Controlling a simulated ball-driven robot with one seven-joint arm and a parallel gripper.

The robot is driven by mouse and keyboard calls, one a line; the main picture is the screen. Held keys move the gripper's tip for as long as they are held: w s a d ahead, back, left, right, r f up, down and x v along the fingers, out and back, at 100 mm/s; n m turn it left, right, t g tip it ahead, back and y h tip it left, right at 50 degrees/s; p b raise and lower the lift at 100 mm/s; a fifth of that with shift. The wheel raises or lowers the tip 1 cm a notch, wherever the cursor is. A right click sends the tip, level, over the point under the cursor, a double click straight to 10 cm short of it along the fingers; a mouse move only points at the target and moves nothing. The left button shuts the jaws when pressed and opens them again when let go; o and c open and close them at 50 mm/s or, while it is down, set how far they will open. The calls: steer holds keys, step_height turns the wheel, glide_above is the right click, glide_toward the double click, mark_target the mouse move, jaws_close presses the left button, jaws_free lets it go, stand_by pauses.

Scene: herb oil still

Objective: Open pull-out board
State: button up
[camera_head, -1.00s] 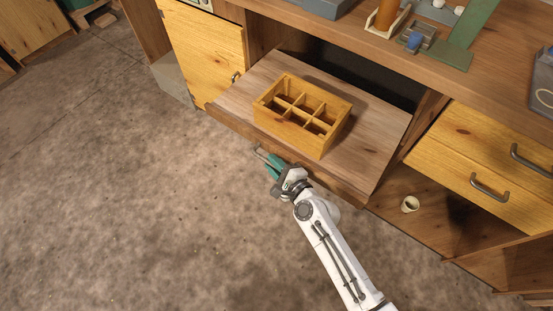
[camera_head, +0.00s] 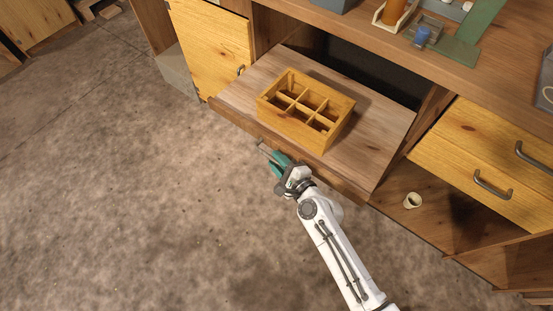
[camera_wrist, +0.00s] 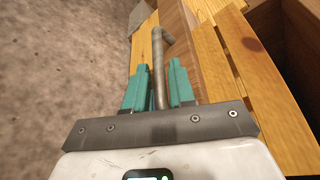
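The pull-out board (camera_head: 235,92) is a flat wooden panel standing well out from the bench opening, below the worktop. Its front strip (camera_head: 330,177) carries a metal bar handle (camera_head: 263,146). In the wrist view the handle (camera_wrist: 166,42) runs between the two teal fingers, close to both. My gripper (camera_head: 275,162) is at the board's front edge and looks shut on the handle, though thin gaps are hard to rule out. The handle's part near the palm is partly hidden in the head view.
A divided wooden crate (camera_head: 305,110) sits on the board. A yellow cabinet door (camera_head: 212,45) is to the left, and drawers with handles (camera_head: 493,185) to the right. A small cup (camera_head: 412,201) stands on the lower shelf. The floor in front (camera_head: 130,190) is clear.

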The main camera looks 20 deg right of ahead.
steer(key=v, duration=1)
steer(key=shift+f, duration=0.1)
steer(key=s+d+r+n+g+h+p, duration=0.2)
steer(key=s+d+r+n+g+p, duration=0.2)
steer(key=s+n, duration=0.6)
steer(key=s+d+r+n+g+h+p, duration=0.3)
steer(key=s+d+r+n+g+p, duration=0.2)
steer(key=s+d+r+n+g, duration=0.3)
steer(key=s+r+n+g, duration=0.1)
steer(key=s+n, duration=0.1)
steer(key=shift+s+n+g, duration=0.3)
steer(key=shift+s, duration=0.05)
steer(key=shift+d, duration=0.1)
stand_by(0.5)
